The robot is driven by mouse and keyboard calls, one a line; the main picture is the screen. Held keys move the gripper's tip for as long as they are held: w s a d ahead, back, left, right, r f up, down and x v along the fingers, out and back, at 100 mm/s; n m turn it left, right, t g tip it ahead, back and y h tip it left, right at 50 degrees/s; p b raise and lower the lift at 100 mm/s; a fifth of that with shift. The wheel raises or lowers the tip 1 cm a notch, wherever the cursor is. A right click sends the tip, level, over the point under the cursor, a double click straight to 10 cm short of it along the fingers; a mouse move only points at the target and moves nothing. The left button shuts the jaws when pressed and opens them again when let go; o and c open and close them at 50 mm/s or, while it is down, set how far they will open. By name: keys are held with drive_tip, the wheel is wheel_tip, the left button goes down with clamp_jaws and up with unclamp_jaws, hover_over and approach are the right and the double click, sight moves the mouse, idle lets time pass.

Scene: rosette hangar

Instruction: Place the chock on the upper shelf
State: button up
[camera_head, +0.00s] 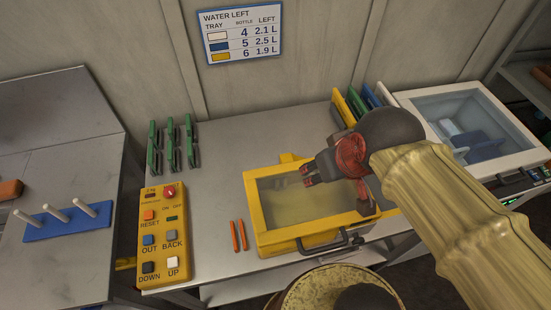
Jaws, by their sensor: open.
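My gripper (307,174) is open, with dark red fingers. It appears over the yellow-framed box with a clear lid (252,205) on the metal bench, with nothing seen between its fingers. No object is clearly recognisable as the chock. An orange-brown block (10,190) lies on the left table, cut off by the picture's left edge; I cannot tell whether it is the chock. A grey metal shelf (522,82) shows at the far right edge, with part of an orange thing (543,76) on it. The shelf is mostly out of view.
A yellow button panel (177,221) and two orange sticks (238,235) lie on the bench (222,150), with green clips (171,144) behind. A blue peg rack (68,221) stands left. A white lidded box (470,125) is at right. A round container (290,296) is at the bottom.

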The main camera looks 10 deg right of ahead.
drive_tip(key=w+r+n+g+p, duration=0.1)
drive_tip(key=w+r+n+p, duration=0.1)
drive_tip(key=w+n+p, duration=0.4)
drive_tip(key=n+g+p, duration=0.4)
drive_tip(key=n+p, duration=0.7)
drive_tip(key=p, duration=0.3)
hover_over(293, 158)
wheel_tip(293, 158, down, 14)
drive_tip(key=shift+w+a+r, duration=0.1)
drive_tip(key=shift+a, duration=0.05)
wheel_tip(293, 158, down, 13)
drive_tip(key=shift+r, duration=0.2)
drive_tip(key=c, duration=1.1)
drive_tip(key=shift+r, duration=0.1)
clamp_jaws()
